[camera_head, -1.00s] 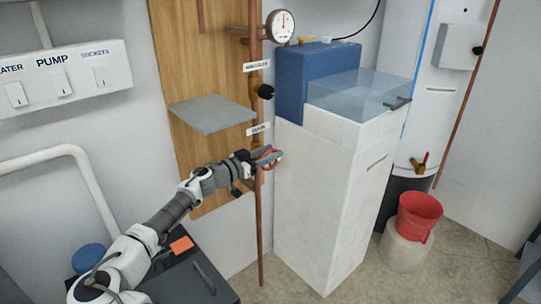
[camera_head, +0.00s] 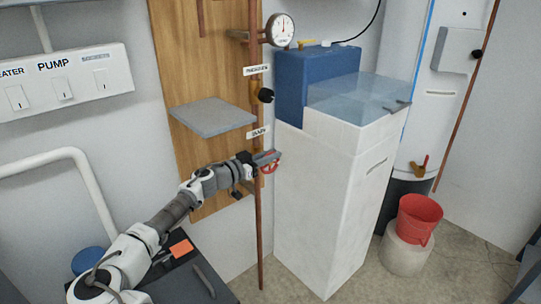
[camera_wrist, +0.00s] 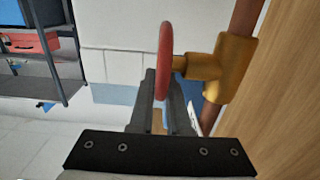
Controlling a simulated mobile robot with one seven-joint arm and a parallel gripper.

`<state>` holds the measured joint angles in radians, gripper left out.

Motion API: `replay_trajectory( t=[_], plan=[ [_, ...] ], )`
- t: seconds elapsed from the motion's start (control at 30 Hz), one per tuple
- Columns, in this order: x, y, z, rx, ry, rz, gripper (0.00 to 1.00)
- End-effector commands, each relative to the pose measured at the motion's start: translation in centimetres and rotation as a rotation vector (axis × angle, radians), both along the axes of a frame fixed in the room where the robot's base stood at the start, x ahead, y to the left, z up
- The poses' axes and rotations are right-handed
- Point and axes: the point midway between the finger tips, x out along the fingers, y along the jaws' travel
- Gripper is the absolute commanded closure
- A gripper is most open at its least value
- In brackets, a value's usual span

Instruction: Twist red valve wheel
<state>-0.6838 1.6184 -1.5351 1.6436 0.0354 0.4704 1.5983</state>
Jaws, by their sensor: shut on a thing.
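The red valve wheel (camera_head: 269,168) sits on the vertical copper pipe below a small label. In the wrist view the wheel (camera_wrist: 165,50) appears edge-on, on a brass valve body (camera_wrist: 230,68). My gripper (camera_head: 268,157) reaches it from the left, its fingers across the wheel's front and upper part. In the wrist view my gripper (camera_wrist: 164,88) has one finger on each side of the rim and is shut on it. The lower rim is hidden between the fingers, and part of the wheel is hidden behind the gripper in the head view.
A grey shelf (camera_head: 213,116) juts from the wooden board above my arm. A black-handled valve (camera_head: 264,95) and a gauge (camera_head: 280,30) are higher on the pipe. A white cabinet (camera_head: 325,200) stands close on the right. A red bucket (camera_head: 419,218) is farther right.

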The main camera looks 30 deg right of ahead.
Motion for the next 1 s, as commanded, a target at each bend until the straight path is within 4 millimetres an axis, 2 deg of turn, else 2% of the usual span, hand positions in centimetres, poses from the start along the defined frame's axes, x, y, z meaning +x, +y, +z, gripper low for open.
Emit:
replay_trajectory(
  t=[0.13,0.6,1.0],
  plan=[
    [-0.01,-0.28,0.47,0.085,0.007,-0.002,1.00],
    [-0.01,-1.04,-0.08,0.366,0.049,-0.005,1.00],
    [0.07,-0.97,-0.41,0.396,0.055,-0.001,1.00]
  ],
)
